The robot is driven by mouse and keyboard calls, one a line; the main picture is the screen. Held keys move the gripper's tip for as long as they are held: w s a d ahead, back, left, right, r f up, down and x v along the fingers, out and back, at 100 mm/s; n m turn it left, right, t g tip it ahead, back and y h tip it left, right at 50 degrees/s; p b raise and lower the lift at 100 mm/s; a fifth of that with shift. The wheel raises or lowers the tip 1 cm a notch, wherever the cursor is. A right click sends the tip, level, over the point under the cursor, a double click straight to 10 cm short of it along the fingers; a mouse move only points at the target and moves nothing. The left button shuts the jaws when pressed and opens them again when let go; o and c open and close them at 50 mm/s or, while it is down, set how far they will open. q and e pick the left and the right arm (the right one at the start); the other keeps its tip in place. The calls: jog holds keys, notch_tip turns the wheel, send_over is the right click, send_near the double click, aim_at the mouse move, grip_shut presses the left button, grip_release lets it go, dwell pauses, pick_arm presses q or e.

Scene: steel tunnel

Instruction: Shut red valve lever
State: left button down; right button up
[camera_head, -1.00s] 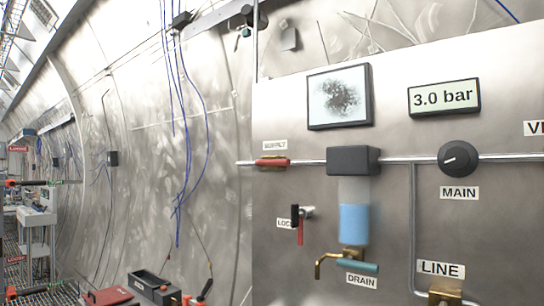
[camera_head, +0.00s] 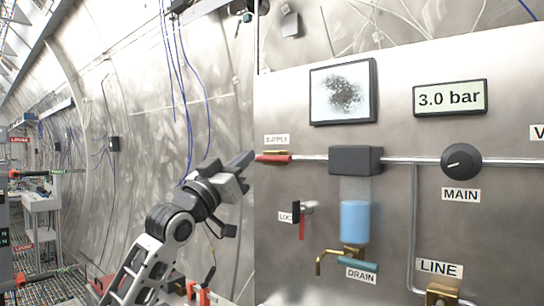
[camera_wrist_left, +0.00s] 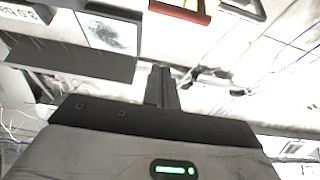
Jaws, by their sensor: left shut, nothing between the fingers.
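A red valve lever (camera_head: 273,158) under the SUPPLY label lies horizontal along the pipe at the panel's left edge. In the left wrist view a red bar, seemingly this lever, shows at the top (camera_wrist_left: 182,12). My left gripper (camera_head: 246,160) is shut and empty, its tip just left of the lever in the head view. In the left wrist view the shut fingers (camera_wrist_left: 162,85) stand apart from the red bar. Whether they touch the lever's end is not clear. A second, smaller red lever (camera_head: 302,229) hangs down by the LOCK label. My right gripper is not in view.
The panel (camera_head: 300,270) carries a black filter block (camera_head: 356,160), a round MAIN knob (camera_head: 461,161), a brass drain tap with a teal handle (camera_head: 358,264) and a display reading 3.0 bar (camera_head: 450,98). Blue cables (camera_head: 188,120) hang on the tunnel wall behind my left arm.

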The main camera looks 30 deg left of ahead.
pick_arm(q)
notch_tip(320, 180, up, 5)
jog(key=p, duration=0.5)
send_over(276, 159)
jog(key=s, duration=0.3)
jog(key=shift+h, duration=0.3)
jog(key=shift+w+d+f, duration=0.1)
jog(key=shift+w+f, duration=0.2)
jog(key=shift+f, duration=0.7)
jog(key=shift+w+f, duration=0.25)
jog(key=shift+f, duration=0.75)
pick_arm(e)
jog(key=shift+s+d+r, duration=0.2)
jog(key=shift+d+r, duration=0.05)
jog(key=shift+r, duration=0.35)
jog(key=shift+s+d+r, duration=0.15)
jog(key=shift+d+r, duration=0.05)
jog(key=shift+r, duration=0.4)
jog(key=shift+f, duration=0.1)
